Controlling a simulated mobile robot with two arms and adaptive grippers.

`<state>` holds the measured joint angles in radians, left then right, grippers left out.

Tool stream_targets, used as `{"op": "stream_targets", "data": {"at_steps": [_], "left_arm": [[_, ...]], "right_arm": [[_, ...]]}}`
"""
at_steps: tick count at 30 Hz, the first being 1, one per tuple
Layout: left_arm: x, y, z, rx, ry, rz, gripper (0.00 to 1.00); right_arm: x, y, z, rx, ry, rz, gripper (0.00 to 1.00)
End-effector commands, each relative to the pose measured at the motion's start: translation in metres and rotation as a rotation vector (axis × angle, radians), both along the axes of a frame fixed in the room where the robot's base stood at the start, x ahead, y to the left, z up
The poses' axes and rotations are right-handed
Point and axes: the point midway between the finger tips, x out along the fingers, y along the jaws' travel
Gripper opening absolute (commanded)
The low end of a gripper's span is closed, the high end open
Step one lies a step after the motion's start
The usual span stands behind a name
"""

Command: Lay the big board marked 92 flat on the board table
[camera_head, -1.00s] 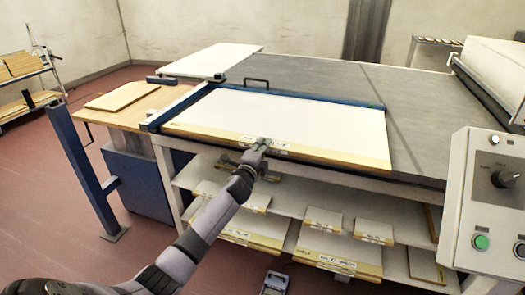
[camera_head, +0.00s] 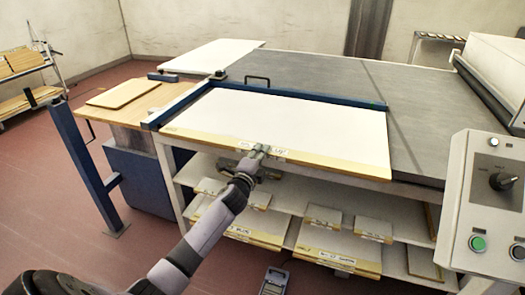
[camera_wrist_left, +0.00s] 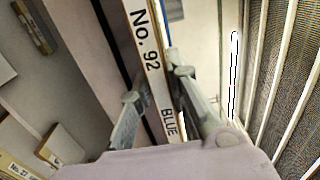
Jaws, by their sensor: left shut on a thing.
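The big white board (camera_head: 275,120) lies, looking close to flat, over the grey-topped board table (camera_head: 420,140), beside the blue rails along its back and left sides. Its yellow front edge is at the table's near edge; whether its whole underside touches the top I cannot tell. My left gripper (camera_head: 258,152) is shut on the middle of this front edge. In the left wrist view the board's edge (camera_wrist_left: 155,70) reads "No. 92" and "BLUE", between the two fingers of my left gripper (camera_wrist_left: 158,92). My right gripper is not in view.
Shelves under the table hold several smaller boards (camera_head: 338,250). A wooden side table (camera_head: 150,112) with a board stands at the left, beside a blue post (camera_head: 85,150). A control box (camera_head: 490,195) stands close at the right. A black handle (camera_head: 257,79) sits behind the back rail.

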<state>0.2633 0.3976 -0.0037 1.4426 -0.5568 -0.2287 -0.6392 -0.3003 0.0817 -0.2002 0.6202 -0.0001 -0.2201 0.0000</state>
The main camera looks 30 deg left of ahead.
Motion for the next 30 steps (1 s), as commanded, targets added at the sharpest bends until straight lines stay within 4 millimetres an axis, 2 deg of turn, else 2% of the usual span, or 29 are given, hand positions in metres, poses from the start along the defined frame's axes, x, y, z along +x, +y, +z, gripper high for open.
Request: {"op": "stream_targets", "data": {"at_steps": [1,30], "left_arm": [[-0.001,-0.001,0.009,0.002,-0.015,-0.003,0.0],[-0.041,-0.01,0.01,0.002,-0.014,-0.003,0.0]], "right_arm": [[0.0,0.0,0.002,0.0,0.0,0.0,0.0],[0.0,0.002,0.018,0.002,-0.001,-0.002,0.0]]}}
